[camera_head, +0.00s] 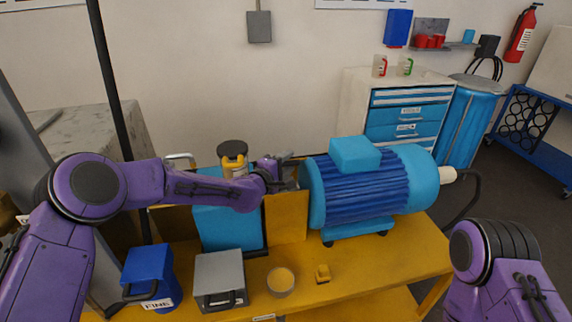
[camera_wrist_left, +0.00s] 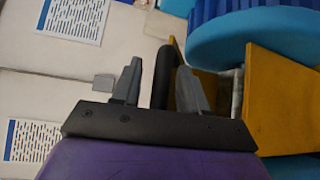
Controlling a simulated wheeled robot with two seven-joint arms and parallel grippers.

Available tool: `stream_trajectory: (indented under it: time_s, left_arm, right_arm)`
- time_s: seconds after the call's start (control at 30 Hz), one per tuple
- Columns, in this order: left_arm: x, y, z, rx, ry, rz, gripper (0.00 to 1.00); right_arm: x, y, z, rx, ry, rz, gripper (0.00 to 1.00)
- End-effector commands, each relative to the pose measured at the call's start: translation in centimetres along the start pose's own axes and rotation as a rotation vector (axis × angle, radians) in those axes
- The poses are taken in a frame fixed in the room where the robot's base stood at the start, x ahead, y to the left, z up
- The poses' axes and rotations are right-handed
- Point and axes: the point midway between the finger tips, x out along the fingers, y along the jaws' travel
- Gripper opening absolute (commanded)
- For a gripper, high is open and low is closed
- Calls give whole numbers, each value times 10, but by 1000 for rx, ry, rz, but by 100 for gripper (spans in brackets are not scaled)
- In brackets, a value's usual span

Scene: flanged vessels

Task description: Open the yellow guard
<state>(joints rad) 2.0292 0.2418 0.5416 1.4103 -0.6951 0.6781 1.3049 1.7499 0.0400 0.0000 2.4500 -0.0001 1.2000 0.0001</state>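The yellow guard (camera_head: 287,218) stands upright on the yellow table beside the blue motor (camera_head: 365,190), partly hidden behind my left arm. In the left wrist view the guard (camera_wrist_left: 278,95) is at the right. My left gripper (camera_head: 284,172) is above the guard, next to the motor's left end. In the left wrist view its two fingers (camera_wrist_left: 158,85) are apart, with a black upright bar (camera_wrist_left: 163,72) showing between them. The bar appears not to be gripped; I cannot tell if it touches a finger. My right arm is at the lower right; its gripper is out of view.
On the yellow table (camera_head: 350,295) stand a blue box (camera_head: 150,272) labelled FINE, a grey box (camera_head: 219,279), a round cup (camera_head: 281,281) and a small yellow block (camera_head: 322,273). A blue drawer cabinet (camera_head: 405,120) stands behind. The table's front right is clear.

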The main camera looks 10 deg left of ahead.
Motion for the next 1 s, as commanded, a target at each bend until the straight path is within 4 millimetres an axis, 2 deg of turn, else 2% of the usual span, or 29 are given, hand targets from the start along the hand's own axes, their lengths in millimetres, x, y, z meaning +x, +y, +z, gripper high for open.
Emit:
stream_trajectory:
  time_s: [0.27, 0.37, 0.6, 0.7, 0.83, 1.0]
  left_arm:
    - [-6, -2, -1, -1, 0, -2, 43]
    - [-22, -2, -1, -2, 0, 0, 43]
    - [-77, -3, -1, -4, 1, 1, 43]
    - [-94, -2, 0, -2, 0, 0, 43]
    - [-104, -1, 0, 0, 0, -1, 43]
    - [-106, -1, 0, 0, 0, -1, 43]
  right_arm:
    - [3, 0, 1, 0, 0, 0, 43]
    - [9, -1, 4, 0, 0, 0, 43]
    - [25, -2, 10, 0, 0, 0, 43]
    - [28, -2, 11, 0, 0, 0, 43]
    - [29, -3, 12, 0, 0, 0, 43]
    - [28, -2, 12, 0, 0, 0, 43]
